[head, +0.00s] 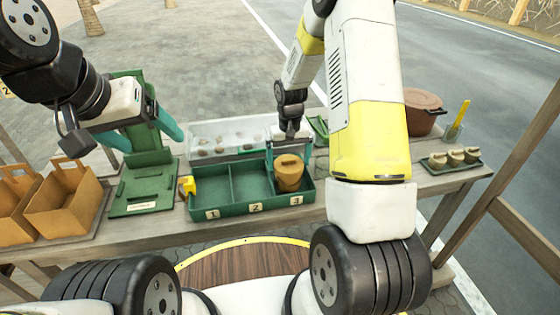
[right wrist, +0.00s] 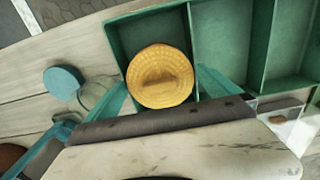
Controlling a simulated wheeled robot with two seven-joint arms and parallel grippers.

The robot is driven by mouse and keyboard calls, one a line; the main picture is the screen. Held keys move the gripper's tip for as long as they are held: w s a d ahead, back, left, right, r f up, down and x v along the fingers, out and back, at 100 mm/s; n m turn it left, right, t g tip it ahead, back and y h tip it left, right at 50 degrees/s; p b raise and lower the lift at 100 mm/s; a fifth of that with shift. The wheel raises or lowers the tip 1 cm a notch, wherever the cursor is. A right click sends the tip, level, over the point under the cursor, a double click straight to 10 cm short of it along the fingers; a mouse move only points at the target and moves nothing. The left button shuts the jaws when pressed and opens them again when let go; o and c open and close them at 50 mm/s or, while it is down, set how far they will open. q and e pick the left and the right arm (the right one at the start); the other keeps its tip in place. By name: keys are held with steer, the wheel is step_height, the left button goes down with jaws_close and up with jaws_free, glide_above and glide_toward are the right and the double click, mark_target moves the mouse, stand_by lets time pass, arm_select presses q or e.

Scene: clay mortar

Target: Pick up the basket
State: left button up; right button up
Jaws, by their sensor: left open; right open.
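My left gripper (head: 143,136) is open and empty at the green stand, right of the baskets.
A green stand (head: 143,190) lies between baskets and tray. A yellow scoop (head: 189,186) sits at the tray's left edge. A pale bin (head: 222,138) is behind. A brown pot (head: 421,112) and a small tray of cups (head: 455,158) stand right.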

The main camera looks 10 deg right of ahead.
steer(key=c, duration=1.6)
steer(key=shift+r, duration=0.15)
